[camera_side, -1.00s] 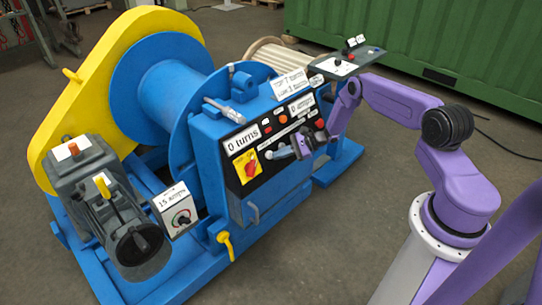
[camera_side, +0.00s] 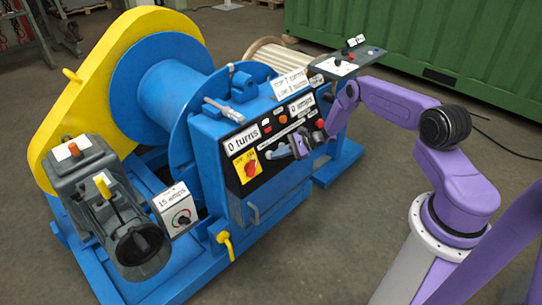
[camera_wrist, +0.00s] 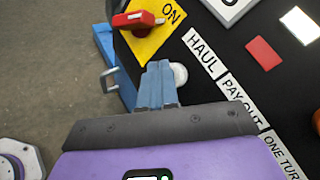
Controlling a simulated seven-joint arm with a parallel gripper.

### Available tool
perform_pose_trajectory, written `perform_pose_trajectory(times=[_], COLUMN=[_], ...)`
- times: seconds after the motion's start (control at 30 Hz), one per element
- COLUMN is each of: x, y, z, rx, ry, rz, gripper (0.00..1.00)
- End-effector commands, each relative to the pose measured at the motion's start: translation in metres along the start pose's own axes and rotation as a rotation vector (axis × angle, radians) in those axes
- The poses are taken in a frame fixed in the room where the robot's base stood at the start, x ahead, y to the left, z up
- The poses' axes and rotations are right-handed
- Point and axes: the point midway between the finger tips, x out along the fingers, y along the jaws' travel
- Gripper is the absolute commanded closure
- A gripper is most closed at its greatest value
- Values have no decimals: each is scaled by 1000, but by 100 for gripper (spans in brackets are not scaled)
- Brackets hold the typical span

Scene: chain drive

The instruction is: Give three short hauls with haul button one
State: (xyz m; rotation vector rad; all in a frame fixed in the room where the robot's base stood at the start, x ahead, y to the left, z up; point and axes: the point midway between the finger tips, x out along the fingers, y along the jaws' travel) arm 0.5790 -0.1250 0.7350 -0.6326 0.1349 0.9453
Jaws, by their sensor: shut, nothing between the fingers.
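My gripper (camera_wrist: 157,72) is shut and empty, its pale blue fingertips together just left of a white round button (camera_wrist: 180,74) on the black panel. The fingertips partly overlap the button's edge in the wrist view; I cannot tell whether they touch it. A label reading HAUL (camera_wrist: 203,52) lies beside that button. I cannot read a "one" on it. In the side view my gripper (camera_side: 272,155) is at the lower front of the winch's panel, and the button is hidden. The sign (camera_side: 242,139) reads 0 turns; another sign (camera_side: 301,105) reads 0 amps.
A red rotary switch (camera_wrist: 138,20) on a yellow ON plate is just above the fingertips in the wrist view. PAY OUT (camera_wrist: 240,100) and ONE TURN labels and a red rectangle (camera_wrist: 263,53) lie to the right. A grey handle (camera_wrist: 110,80) is left. Open floor lies in front of the winch.

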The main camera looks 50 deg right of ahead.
Motion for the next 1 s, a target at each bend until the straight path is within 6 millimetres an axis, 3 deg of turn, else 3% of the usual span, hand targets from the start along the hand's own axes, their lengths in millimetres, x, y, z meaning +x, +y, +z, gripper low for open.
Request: perform_pose_trajectory(times=[1.0], x=[6], y=[-4], z=[-4], rx=[0], ry=[1], rz=[0], gripper=[100])
